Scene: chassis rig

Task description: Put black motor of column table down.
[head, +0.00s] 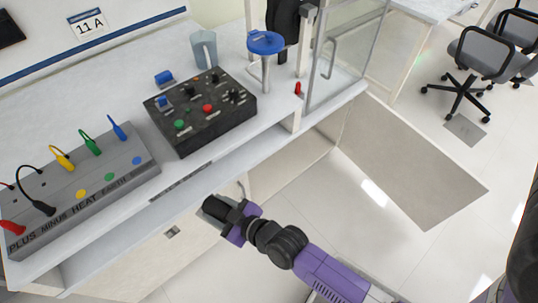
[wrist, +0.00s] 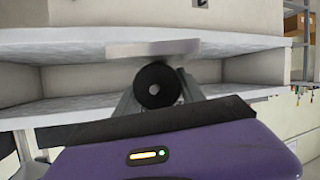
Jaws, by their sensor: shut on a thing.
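My gripper (head: 230,212) is in front of the bench edge, below the worktop's height in the picture. It is shut on a black motor (head: 213,206), a short dark cylinder that sticks out past the fingers. In the wrist view the motor (wrist: 157,85) shows as a round black end between the grey fingers. The motor is held in the air, apart from the worktop. The column table (head: 266,43), a round blue top on a pale post, stands on the bench toward the back, with nothing visible on it.
A black control box (head: 205,130) and a grey box with coloured plugs (head: 80,190) take up much of the bench (head: 140,60). A grey cup (head: 204,49) and a blue cylinder (head: 164,78) stand behind. A clear panel (head: 345,50) rises at the right.

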